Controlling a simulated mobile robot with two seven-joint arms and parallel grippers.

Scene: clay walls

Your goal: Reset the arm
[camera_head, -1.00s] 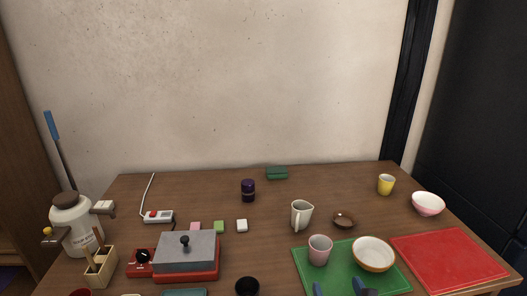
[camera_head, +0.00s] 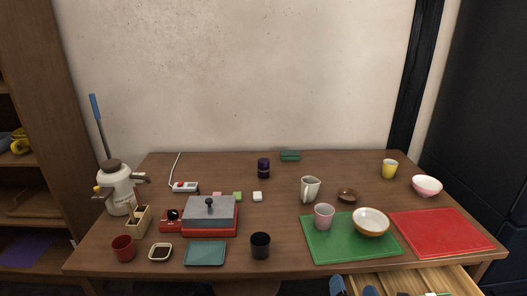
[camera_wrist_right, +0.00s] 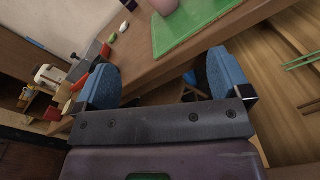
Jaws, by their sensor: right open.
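My right gripper (camera_head: 354,287) shows at the bottom edge of the head view, its blue fingertips in front of the table's (camera_head: 285,270) front edge, near an open drawer (camera_head: 415,281). In the right wrist view the right gripper (camera_wrist_right: 160,82) has its two blue fingers wide apart with nothing between them. The table edge and the green mat (camera_wrist_right: 185,27) lie beyond the fingers. My left gripper is in neither view.
The green mat (camera_head: 325,252) carries a pink cup (camera_head: 324,216) and a bowl (camera_head: 370,222). A red mat (camera_head: 440,232) lies to its right. A red grill with a grey lid (camera_head: 209,212), a dark cup (camera_head: 260,245) and a white jug-like dispenser (camera_head: 117,188) stand further left.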

